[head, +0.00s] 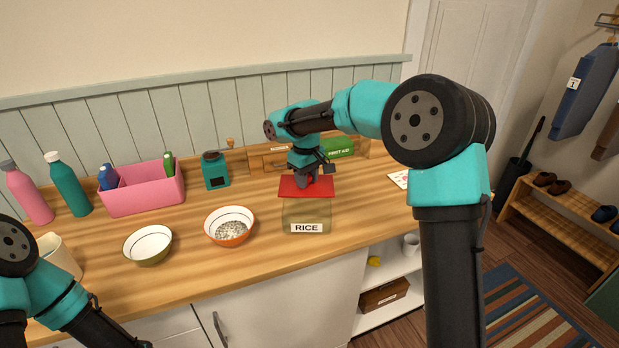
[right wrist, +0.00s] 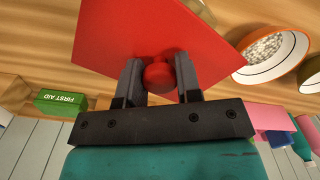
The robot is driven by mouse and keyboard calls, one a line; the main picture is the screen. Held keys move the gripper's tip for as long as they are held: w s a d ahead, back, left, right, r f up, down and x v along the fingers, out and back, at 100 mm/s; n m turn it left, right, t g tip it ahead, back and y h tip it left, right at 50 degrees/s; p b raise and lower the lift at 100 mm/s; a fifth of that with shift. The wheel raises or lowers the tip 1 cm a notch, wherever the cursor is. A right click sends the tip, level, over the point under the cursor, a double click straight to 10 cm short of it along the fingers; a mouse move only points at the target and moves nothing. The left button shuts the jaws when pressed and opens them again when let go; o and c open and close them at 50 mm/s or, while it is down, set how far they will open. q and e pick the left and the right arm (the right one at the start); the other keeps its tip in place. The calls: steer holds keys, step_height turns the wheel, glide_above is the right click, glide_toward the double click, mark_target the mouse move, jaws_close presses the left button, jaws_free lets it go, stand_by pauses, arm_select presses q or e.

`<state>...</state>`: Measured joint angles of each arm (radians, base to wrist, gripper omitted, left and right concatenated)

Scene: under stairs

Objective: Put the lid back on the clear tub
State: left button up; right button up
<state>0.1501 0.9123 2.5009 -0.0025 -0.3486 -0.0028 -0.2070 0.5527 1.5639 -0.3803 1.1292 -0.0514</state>
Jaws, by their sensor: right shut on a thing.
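The clear tub (head: 305,217) with a RICE label stands on the wooden counter near its front edge. The red square lid (head: 291,188) is over the tub's top; I cannot tell whether it rests on the rim or is slightly above it. My right gripper (head: 307,180) is above the lid, and in the right wrist view its fingers (right wrist: 159,78) are shut on the lid's round red knob (right wrist: 159,76). The lid's flat top (right wrist: 150,28) fills the upper middle there. My left gripper is not seen; only part of that arm shows at the lower left.
An orange bowl (head: 230,211) with grainy contents stands left of the tub, with a green bowl (head: 131,248) farther left. A green first aid box (head: 341,147) is behind. A pink bin (head: 143,198) and teal grinder (head: 215,181) stand at the back left.

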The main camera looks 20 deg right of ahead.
steer(key=shift+f, duration=3)
steer(key=shift+f, duration=0.85)
steer(key=o, duration=1.1)
steer(key=shift+o, duration=0.3)
steer(key=o, duration=0.4)
steer(key=shift+r, duration=3)
